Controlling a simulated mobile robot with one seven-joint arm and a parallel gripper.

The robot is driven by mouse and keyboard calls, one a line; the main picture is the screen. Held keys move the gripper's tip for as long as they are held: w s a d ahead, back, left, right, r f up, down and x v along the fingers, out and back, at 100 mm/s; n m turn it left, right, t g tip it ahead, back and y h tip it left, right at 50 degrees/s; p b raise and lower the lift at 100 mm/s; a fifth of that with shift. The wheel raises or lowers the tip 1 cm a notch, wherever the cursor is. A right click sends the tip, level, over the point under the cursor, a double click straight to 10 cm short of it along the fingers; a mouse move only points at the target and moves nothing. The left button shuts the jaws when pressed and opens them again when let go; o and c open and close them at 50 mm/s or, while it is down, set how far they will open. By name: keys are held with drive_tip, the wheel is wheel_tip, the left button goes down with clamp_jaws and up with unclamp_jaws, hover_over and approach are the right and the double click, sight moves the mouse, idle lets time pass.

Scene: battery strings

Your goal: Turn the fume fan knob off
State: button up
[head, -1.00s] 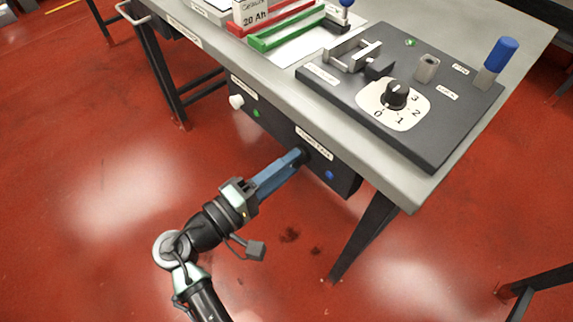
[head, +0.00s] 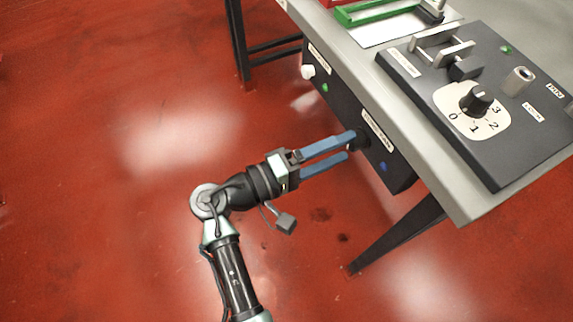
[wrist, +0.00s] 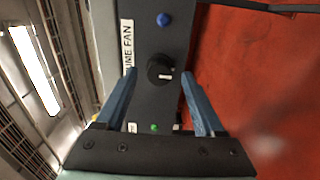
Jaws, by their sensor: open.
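The fume fan knob (head: 364,139) is black and round, on the dark front panel under the bench. In the wrist view the knob (wrist: 158,68) carries a short white mark, beside the partly cut-off fume fan label (wrist: 127,56). My gripper (head: 350,147) is open, its two blue fingers pointing at the panel. In the wrist view my gripper (wrist: 159,77) has one finger on each side of the knob, with a gap on both sides. In the head view the upper fingertip partly overlaps the knob; I cannot tell the exact depth.
A blue lamp (head: 383,167) is on the same panel, beyond the knob. A white knob (head: 308,72) and a green lamp (head: 325,88) are at its other end. A numbered dial (head: 477,101) is on the box above. A bench leg (head: 400,236) stands below right.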

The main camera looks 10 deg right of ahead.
drive_tip(key=v, duration=1.1)
drive_tip(key=shift+a+p, duration=0.3)
drive_tip(key=shift+a, duration=0.05)
drive_tip(key=shift+s, duration=0.1)
drive_tip(key=w+r+m+t+y, duration=0.2)
drive_tip(key=w+r+t+y, duration=0.3)
drive_tip(key=w+r+y, duration=0.5)
drive_tip(key=w+r+t+y, duration=0.1)
drive_tip(key=w+r+t, duration=0.4)
drive_tip(key=r, duration=0.6)
drive_tip(key=s+r+m+t+y+p, duration=0.1)
drive_tip(key=s+r+t+y, duration=0.4)
drive_tip(key=r, duration=1.2)
drive_tip(key=s+r+m+t+y+p, duration=0.15)
drive_tip(key=s+r+t, duration=0.45)
drive_tip(key=s+r, duration=0.75)
drive_tip(key=w+r+p, duration=0.3)
drive_tip(key=r+p, duration=1.8)
drive_tip(key=r, duration=0.2)
drive_tip(key=shift+w+a+n, duration=0.25)
drive_tip(key=shift+a+n, duration=0.1)
drive_tip(key=shift+a, duration=0.1)
